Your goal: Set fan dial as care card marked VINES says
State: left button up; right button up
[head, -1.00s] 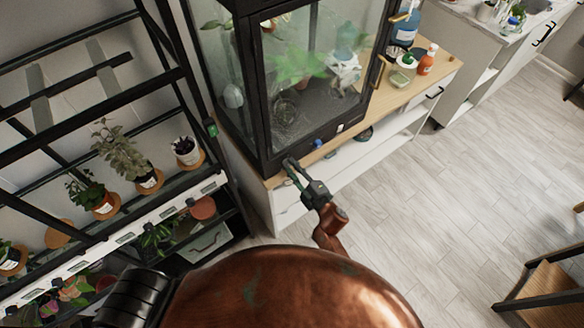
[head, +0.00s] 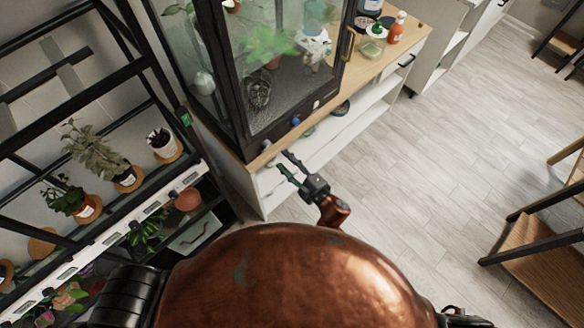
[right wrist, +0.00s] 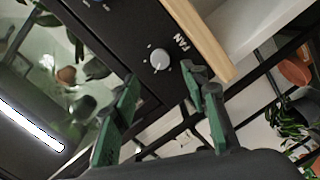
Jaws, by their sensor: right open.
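The fan dial (right wrist: 160,60) is a pale round knob on a black panel, with the word FAN printed beside it in the right wrist view. White tick marks surround it. My right gripper (right wrist: 163,88) is open and empty, its two green-and-dark fingers on either side below the dial, apart from it. In the head view my right gripper (head: 287,163) is just in front of the lower front edge of the glass plant cabinet (head: 270,128). I cannot make out a care card marked VINES. My left gripper is not in view.
A blue knob (head: 295,121) and a white one (head: 316,104) sit on the cabinet's lower frame. The wooden counter edge (head: 258,163) runs just below the cabinet. A plant rack with potted plants (head: 95,155) stands at left. Floor at right is open, with wooden furniture (head: 545,250) beyond.

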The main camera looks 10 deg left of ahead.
jog(key=v, duration=0.4)
dwell(0.5)
jog(key=d+f+m+h, duration=0.55)
jog(key=d+f, duration=0.65)
jog(key=f, duration=0.5)
jog(key=s+d+f+m+g+h, duration=0.1)
jog(key=s+d+f+m+h, duration=0.2)
jog(key=d+f, duration=0.5)
jog(key=s+d+f+m+g+h, duration=0.1)
jog(key=s+d+f+m, duration=0.4)
jog(key=f, duration=0.4)
jog(key=s+d+f+m+g+h, duration=0.1)
jog(key=s+d+f+m+g, duration=0.1)
jog(key=s+d+f, duration=0.55)
jog(key=s+d+f+m+g+h, duration=0.2)
jog(key=s+d+f, duration=0.25)
jog(key=s, duration=0.65)
jog(key=s+d+f+m+g, duration=0.2)
jog(key=s+f, duration=0.1)
jog(key=s, duration=0.8)
jog(key=s+d+f+m+g, duration=0.2)
jog(key=s+f, duration=0.1)
jog(key=s, duration=0.8)
jog(key=shift+s+d+f+h, duration=0.2)
jog(key=shift+s+f+h, duration=0.05)
jog(key=shift+h, duration=0.2)
